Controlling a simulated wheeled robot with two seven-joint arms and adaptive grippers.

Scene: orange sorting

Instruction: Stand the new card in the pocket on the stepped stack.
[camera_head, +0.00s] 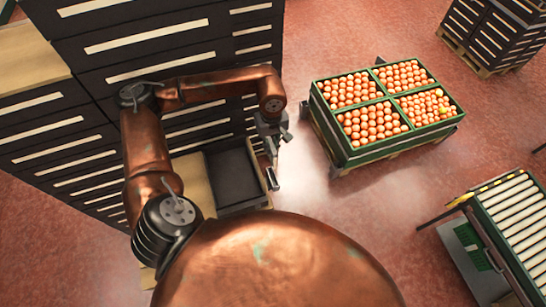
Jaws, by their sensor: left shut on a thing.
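My left gripper (269,152) hangs at the end of the copper arm, in front of the stepped stack (137,66) of dark slatted crates. It is shut on the card (272,179), a small thin piece with a pale face and dark edge, which points down below the fingers. The card is in the air beside the low open dark crate (232,178) at the stack's foot, by its right side. I cannot make out the pocket; the gripper and arm may hide it. My right gripper is not in view.
A green-edged bin (345,157) with several compartments of oranges stands on a pallet to the right. A roller conveyor (515,225) is at the lower right, and another dark crate stack (492,35) at the upper right. Red floor between them is clear.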

